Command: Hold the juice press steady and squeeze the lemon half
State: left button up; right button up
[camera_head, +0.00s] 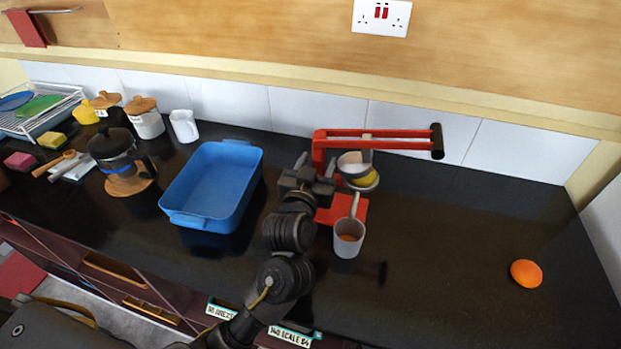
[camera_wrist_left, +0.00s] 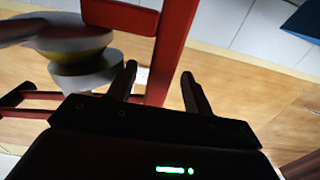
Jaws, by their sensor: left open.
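The red juice press (camera_head: 320,150) stands on the counter with its long lever raised roughly level, ending in a black grip (camera_head: 437,141). The yellow lemon half (camera_head: 366,178) sits between the pale upper press cup (camera_head: 352,163) and the lower bowl; its yellow edge also shows in the left wrist view (camera_wrist_left: 75,48). A pale cup (camera_head: 349,242) with something orange-brown inside stands at the front of the red base. My left gripper (camera_head: 312,172) is open beside the press's upright. In the left wrist view my fingers (camera_wrist_left: 160,85) sit either side of the red upright (camera_wrist_left: 168,55). Contact is unclear.
A blue tray (camera_head: 176,214) stands left of the press. A coffee press (camera_head: 112,147), jars and a white jug (camera_head: 184,126) stand further left. The dark counter between press and orange is clear.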

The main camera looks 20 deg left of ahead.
pick_arm(q)
jog(key=shift+w, duration=1.8)
jog(key=shift+c, duration=0.3)
grip_shut()
jog(key=shift+o, duration=0.3)
grip_release()
jog(key=shift+s, duration=0.1)
jog(key=s, duration=1.2)
